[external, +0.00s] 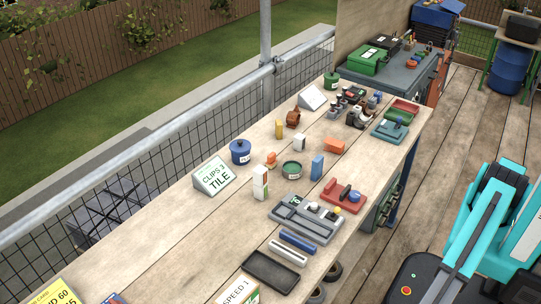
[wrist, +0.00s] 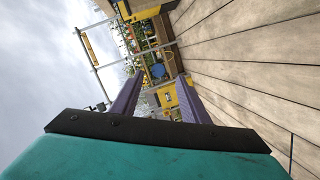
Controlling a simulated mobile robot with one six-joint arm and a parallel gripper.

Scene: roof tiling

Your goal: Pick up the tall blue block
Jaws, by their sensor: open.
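The tall blue block (external: 317,166) stands upright on the wooden bench, right of a round green tin (external: 292,170) and below-left of an orange block (external: 334,146). My gripper (wrist: 160,76) shows in the wrist view as two purple fingers spread apart, with nothing between them. The wrist view is tilted and looks out over plank flooring and distant objects; I cannot make out the blue block there. In the external view my teal arm is at the right, away from the bench, and the gripper itself cannot be made out.
The long bench (external: 232,220) holds a blue pot (external: 240,152), a sign reading CLIPS 3 TILE (external: 214,176), a white-and-orange stack (external: 260,183), a grey tray (external: 306,218) and a red tray (external: 343,198). Plank floor (external: 437,165) lies clear between bench and arm.

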